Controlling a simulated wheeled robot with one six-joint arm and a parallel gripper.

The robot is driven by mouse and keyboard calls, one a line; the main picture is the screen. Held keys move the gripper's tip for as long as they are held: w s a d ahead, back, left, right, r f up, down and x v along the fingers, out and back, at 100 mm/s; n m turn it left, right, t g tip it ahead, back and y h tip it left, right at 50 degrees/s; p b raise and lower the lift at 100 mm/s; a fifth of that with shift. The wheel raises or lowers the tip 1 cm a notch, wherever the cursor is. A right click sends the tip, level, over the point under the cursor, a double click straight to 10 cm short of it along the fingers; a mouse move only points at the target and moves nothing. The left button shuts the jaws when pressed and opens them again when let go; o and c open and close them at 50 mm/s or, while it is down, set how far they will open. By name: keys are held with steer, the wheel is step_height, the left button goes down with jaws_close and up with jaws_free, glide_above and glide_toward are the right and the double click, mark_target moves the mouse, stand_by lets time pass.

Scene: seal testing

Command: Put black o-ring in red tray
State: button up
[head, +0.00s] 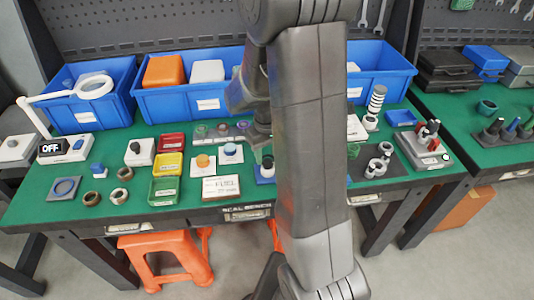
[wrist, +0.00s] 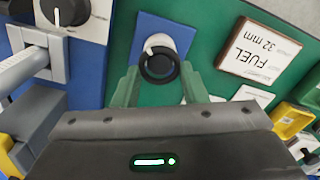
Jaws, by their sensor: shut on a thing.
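The black o-ring (wrist: 159,66) is a dark ring at a pale post on a blue base (wrist: 176,33) in the wrist view. My gripper (wrist: 160,75) has its two green fingers on either side of the ring and is shut on it. The ring still sits at the post; I cannot tell whether it has lifted. In the head view the blue base (head: 264,179) shows beside my arm, which hides much of the gripper. The red tray (head: 172,142) is the rear one of the small labelled trays, to the left.
A yellow tray (head: 168,165) and a green tray (head: 164,190) stand in front of the red one. A FUEL box (head: 221,188) and blocks with an orange knob (head: 203,161) and a blue knob (head: 230,150) lie between. Blue bins (head: 190,104) line the back.

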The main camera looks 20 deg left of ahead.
steer(key=shift+r+p, duration=1.05)
steer(key=shift+r, duration=0.35)
